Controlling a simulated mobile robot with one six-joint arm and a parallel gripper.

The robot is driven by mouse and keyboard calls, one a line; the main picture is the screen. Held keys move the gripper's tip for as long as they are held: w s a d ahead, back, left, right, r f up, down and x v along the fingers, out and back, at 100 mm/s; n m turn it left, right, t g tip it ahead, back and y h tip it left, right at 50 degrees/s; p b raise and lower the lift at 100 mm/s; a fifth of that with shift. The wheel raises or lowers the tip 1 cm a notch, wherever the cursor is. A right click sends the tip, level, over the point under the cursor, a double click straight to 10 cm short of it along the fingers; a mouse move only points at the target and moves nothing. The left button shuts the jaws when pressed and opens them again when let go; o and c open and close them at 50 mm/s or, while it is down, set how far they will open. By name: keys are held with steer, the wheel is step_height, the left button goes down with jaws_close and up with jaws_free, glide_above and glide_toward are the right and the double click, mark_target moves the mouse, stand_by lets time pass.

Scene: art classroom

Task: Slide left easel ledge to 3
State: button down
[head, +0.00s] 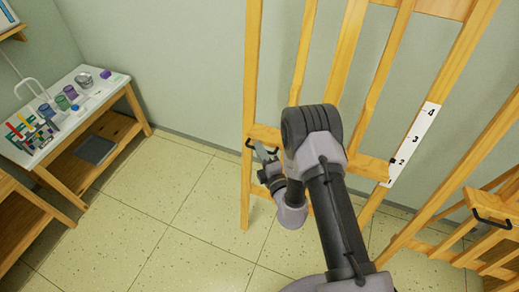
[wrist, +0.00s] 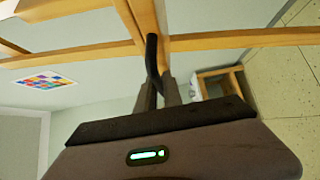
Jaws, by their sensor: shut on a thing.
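The left easel (head: 252,80) is a tall wooden frame in the head view. Its ledge (head: 372,167) is a wooden crossbar, partly hidden by my arm, with a black handle (head: 250,146) at its left part. A white scale strip (head: 424,125) numbered 1 to 4 runs up the right upright. The ledge's dark pointer (head: 392,161) is beside the 2. My gripper (head: 264,152) is shut on the handle. In the wrist view the fingers (wrist: 161,92) close around the black handle (wrist: 152,58), in front of the wooden ledge (wrist: 230,40).
A second easel with its own ledge (head: 484,201) and black handle (head: 491,221) stands at the right. A white-topped table (head: 60,118) with cups and a rack is at the left. Tiled floor (head: 170,195) is clear between the table and the left easel.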

steer(key=shift+w+r, duration=0.1)
steer(key=shift+r, duration=0.05)
step_height(320, 180, up, 10)
steer(key=w+p, duration=0.1)
steer(key=p, duration=0.7)
steer(key=shift+w+d, duration=0.3)
steer(key=c, duration=1.5)
jaws_free()
steer(key=shift+f, duration=0.2)
